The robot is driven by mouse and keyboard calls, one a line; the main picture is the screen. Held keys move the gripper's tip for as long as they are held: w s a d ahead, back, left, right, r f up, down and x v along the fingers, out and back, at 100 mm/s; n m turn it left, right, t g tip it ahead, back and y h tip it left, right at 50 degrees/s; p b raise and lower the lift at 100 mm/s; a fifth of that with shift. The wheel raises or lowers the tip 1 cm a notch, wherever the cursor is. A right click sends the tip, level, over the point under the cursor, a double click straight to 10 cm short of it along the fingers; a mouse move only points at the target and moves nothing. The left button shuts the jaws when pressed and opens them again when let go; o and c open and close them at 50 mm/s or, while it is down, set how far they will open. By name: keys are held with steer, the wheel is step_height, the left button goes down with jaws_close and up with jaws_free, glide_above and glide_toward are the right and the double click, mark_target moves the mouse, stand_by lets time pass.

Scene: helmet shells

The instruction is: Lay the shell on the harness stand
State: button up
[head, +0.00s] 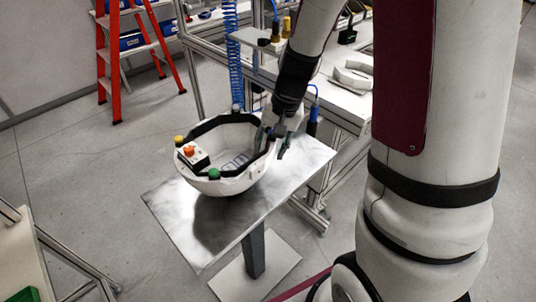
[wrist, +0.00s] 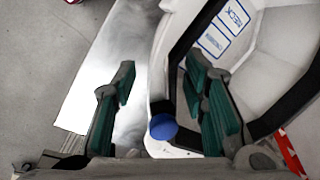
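The white helmet shell (head: 232,187) sits like an open bowl over a metal-topped table, its hollow side up with a dark padded rim. Yellow, orange, green and blue knobs stand around its rim. In the wrist view the shell (wrist: 274,62) fills the right side, with a blue knob (wrist: 162,127) between the finger bases. My gripper (head: 277,140) is at the shell's right rim. In the wrist view its green-padded fingers (wrist: 160,100) are apart, with the shell's edge between them and a gap at the left finger. I cannot identify the harness stand for sure.
The metal tabletop (head: 285,180) stands on a single post, with bare surface right of and in front of the shell. A framed workbench (head: 340,105) with a white curved part (head: 352,77) is behind. An orange ladder (head: 112,60) stands at the back left.

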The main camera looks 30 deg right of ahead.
steer(key=w+v, duration=0.1)
steer(key=v, duration=0.7)
steer(key=s+a+r+n+t+h, duration=0.1)
steer(key=s+a+r+n+t, duration=0.1)
steer(key=s+r, duration=0.4)
steer(key=s+a+r+n+t+h, duration=0.1)
steer(key=s+a+r+n+t, duration=0.1)
steer(key=s+a+r+n, duration=0.2)
steer(key=s+r+n, duration=0.1)
steer(key=s+r, duration=0.2)
steer(key=s, duration=0.4)
steer(key=shift+s+r, duration=0.2)
steer(key=shift+r, duration=0.15)
steer(key=shift+a, duration=0.1)
